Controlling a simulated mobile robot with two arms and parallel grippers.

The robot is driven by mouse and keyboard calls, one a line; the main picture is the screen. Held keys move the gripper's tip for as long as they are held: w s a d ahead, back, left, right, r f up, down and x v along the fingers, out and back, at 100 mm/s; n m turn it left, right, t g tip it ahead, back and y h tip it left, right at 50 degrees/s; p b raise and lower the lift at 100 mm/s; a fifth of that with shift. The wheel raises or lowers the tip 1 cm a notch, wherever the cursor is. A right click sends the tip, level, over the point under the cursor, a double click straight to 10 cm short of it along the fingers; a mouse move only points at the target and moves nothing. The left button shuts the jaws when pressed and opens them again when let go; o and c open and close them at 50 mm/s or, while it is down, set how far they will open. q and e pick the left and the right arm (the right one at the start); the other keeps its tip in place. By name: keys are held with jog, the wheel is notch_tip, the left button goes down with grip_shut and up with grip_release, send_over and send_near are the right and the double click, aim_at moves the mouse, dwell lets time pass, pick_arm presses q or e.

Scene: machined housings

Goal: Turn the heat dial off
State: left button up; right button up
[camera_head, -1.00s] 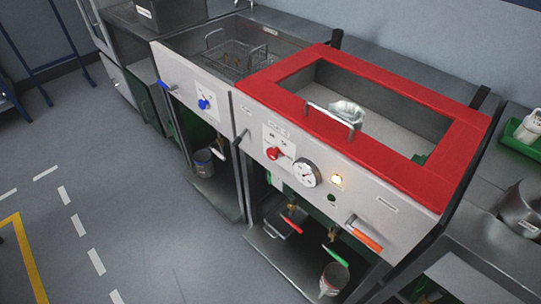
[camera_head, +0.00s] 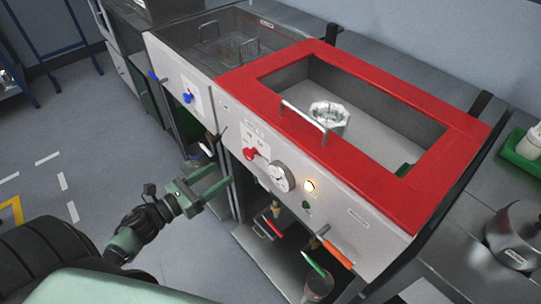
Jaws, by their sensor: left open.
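The red heat dial (camera_head: 251,154) sits on the white front panel (camera_head: 338,192) of the red-rimmed tank, left of a round gauge (camera_head: 281,176). An amber lamp (camera_head: 309,185) glows to the right of the gauge. A blue dial (camera_head: 187,97) sits on the neighbouring unit to the left. My left gripper (camera_head: 218,179) is open and empty, below and left of the red dial, with its two green fingers pointing toward the unit. It appears apart from the dial. My right gripper does not show.
A lever with an orange handle (camera_head: 337,254) and one with a green handle (camera_head: 314,263) stick out low on the front. A metal handle (camera_head: 304,121) stands on the red rim (camera_head: 395,187). The floor (camera_head: 110,180) at the left is clear.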

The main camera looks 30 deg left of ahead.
aim_at(246, 156)
pick_arm(q)
jog(key=w+d, duration=0.1)
jog(key=w, duration=0.1)
jog(key=w+d+r+m+p, duration=0.1)
jog(key=w, duration=0.1)
jog(key=w+d+r+m+h, duration=0.1)
jog(key=w, duration=0.1)
jog(key=shift+w+d+r, duration=0.1)
jog(key=shift+w+d, duration=0.2)
jog(key=shift+d, duration=0.05)
jog(key=shift+w+d, duration=0.2)
jog(key=shift+w, duration=0.25)
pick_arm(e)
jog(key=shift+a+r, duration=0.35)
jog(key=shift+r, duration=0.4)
pick_arm(q)
grip_shut()
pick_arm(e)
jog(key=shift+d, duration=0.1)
